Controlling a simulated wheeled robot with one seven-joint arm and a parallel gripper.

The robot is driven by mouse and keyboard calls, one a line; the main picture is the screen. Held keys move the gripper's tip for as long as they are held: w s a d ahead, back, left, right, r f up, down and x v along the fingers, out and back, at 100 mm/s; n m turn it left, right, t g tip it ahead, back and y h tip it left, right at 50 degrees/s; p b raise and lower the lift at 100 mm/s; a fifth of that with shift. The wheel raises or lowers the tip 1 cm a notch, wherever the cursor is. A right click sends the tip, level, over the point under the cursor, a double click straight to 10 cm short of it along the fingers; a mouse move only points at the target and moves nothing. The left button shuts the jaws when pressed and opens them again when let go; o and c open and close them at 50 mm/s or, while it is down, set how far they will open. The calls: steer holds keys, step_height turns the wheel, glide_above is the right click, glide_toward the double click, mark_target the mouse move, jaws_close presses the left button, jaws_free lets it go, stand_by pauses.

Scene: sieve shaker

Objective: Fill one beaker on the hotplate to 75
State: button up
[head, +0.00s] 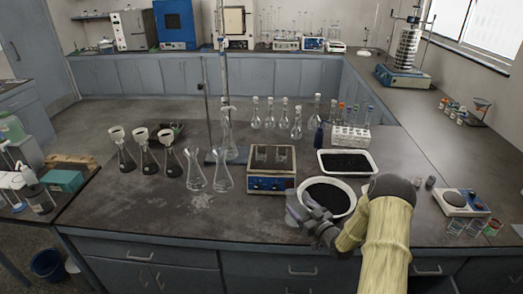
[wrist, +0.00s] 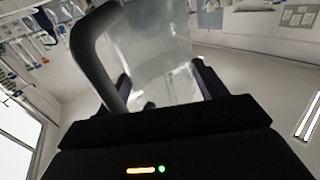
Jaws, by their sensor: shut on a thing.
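The hotplate (head: 272,185), with a blue front, stands on the bench near the middle of the head view. Two small clear beakers (head: 262,154) stand side by side on its top; their fill level is too small to read. My gripper (head: 308,214) is low and to the right in front of the hotplate, by the near rim of a round white basin of black material (head: 328,187). It is shut on a clear vessel (wrist: 155,50), which fills the space between the fingers in the wrist view. The vessel looks tilted, and its contents cannot be told.
A white tray of black material (head: 346,153) lies behind the basin. Two clear flasks (head: 222,178) stand left of the hotplate, with several dark-filled flasks (head: 146,157) further left. A test tube rack (head: 350,138) and a balance (head: 461,202) are to the right.

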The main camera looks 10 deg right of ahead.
mark_target(306, 200)
steer(key=r+n+y, duration=0.1)
steer(key=d+g+y, duration=0.1)
steer(key=r+n+g+y, duration=0.1)
steer(key=shift+w+d+r+n+y, duration=0.15)
steer(key=shift+w+r+n+y, duration=0.15)
steer(key=shift+w+r, duration=0.1)
steer(key=r+n+g+y, duration=0.1)
steer(key=g+y, duration=0.1)
steer(key=d+r+n+g+y, duration=0.1)
steer(key=n, duration=0.1)
steer(key=shift+w+r+g+y, duration=0.1)
steer(key=shift+r+g+y, duration=0.15)
steer(key=shift+g+y, duration=0.15)
steer(key=shift+s+d+r+n+g+y, duration=0.2)
steer(key=shift+d+r+n+g+y, duration=0.35)
steer(key=shift+r+n+g, duration=0.75)
steer(key=shift+s+d+r+n+g+y, duration=0.15)
steer(key=shift+d+r+n+g+y, duration=0.5)
steer(key=shift+g, duration=1.25)
steer(key=shift+s+d+r+n+g+y, duration=0.2)
steer(key=shift+r+n+g+y, duration=0.4)
steer(key=shift+n+g, duration=1)
steer(key=shift+r, duration=0.1)
